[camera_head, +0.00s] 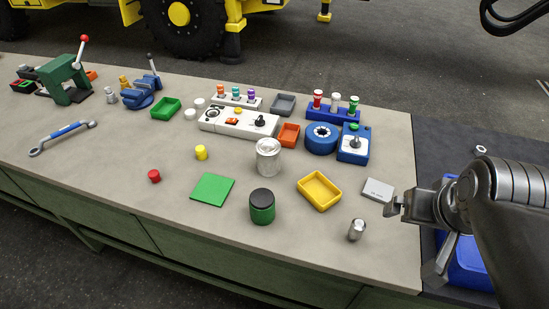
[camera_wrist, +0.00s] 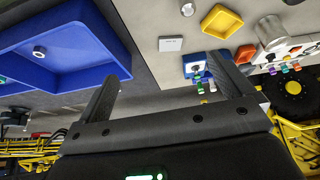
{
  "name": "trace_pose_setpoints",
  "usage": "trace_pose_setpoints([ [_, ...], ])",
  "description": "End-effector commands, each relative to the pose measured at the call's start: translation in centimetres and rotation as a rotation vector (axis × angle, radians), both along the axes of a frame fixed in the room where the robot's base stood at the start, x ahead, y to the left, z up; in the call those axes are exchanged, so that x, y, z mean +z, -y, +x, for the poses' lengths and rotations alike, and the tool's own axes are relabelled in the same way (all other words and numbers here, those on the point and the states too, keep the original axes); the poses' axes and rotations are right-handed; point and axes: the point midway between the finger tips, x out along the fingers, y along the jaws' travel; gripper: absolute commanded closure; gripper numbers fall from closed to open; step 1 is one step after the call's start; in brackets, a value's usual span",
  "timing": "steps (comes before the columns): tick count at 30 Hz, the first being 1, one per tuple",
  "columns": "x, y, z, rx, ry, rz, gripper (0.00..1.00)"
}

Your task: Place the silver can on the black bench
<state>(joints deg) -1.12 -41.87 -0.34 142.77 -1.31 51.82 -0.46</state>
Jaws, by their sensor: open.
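The silver can (camera_head: 268,157) stands upright on the grey bench, between the white control panel and the green square. It also shows near the top right of the wrist view (camera_wrist: 270,30). A smaller silver cylinder (camera_head: 356,229) stands near the grey bench's front edge. The black bench (camera_head: 430,141) adjoins the grey bench on the right, partly hidden by my arm. My gripper (camera_head: 412,241) is open and empty, above the seam between the two benches, well to the right of the silver can. In the wrist view its fingers (camera_wrist: 165,70) are spread with nothing between them.
A blue bin (camera_head: 468,262) occupies part of the black bench. Behind the can are the white control panel (camera_head: 238,122) and orange tray (camera_head: 289,134).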

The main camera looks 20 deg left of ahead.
Motion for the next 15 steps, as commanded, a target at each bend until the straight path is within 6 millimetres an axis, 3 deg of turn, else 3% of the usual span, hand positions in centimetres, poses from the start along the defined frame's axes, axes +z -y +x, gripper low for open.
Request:
trace_pose_setpoints([
  [5, -1.0, -0.1, 2.3, 0.152, -0.099, -0.125, 0.03],
  [15, -3.8, -1.8, 9.4, 0.564, -0.311, -0.529, 0.03],
])
